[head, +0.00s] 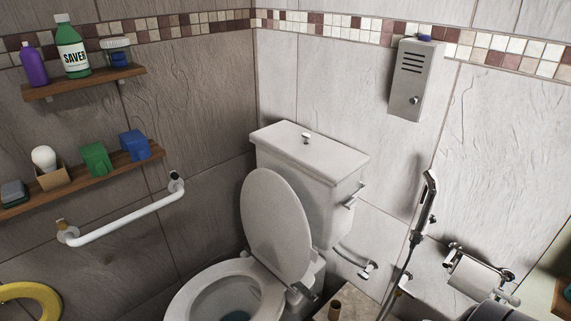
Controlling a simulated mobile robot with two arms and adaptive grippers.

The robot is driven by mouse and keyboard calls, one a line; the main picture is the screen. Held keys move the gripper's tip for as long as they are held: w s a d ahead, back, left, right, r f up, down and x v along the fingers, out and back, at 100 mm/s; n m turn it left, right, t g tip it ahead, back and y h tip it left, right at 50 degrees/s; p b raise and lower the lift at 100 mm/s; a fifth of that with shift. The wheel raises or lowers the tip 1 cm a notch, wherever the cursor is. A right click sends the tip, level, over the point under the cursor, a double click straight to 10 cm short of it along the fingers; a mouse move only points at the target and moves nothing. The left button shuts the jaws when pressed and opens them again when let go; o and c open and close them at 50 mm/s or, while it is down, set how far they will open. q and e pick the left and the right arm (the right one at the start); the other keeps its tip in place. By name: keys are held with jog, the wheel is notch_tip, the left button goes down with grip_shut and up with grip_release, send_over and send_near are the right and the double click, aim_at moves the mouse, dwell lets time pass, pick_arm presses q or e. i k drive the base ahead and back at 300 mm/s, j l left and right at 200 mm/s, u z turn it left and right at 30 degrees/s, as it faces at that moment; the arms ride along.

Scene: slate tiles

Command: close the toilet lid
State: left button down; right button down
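The white toilet lid (275,222) stands raised, leaning back in front of the cistern (310,158). Its hinge is at the lower right, at the back of the bowl. The toilet bowl (190,297) is uncovered at the bottom of the view, and its front is cut off by the frame edge. I cannot tell whether a separate seat lies on the rim. Neither of my grippers shows in the head view.
A white grab bar (125,217) and two shelves (85,80) with bottles and small items are on the left wall. A hand shower (424,205) and a toilet paper roll (478,278) are at right. A yellow ring (38,291) shows at lower left.

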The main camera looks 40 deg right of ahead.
aim_at(276, 224)
jog(key=z, duration=1.3)
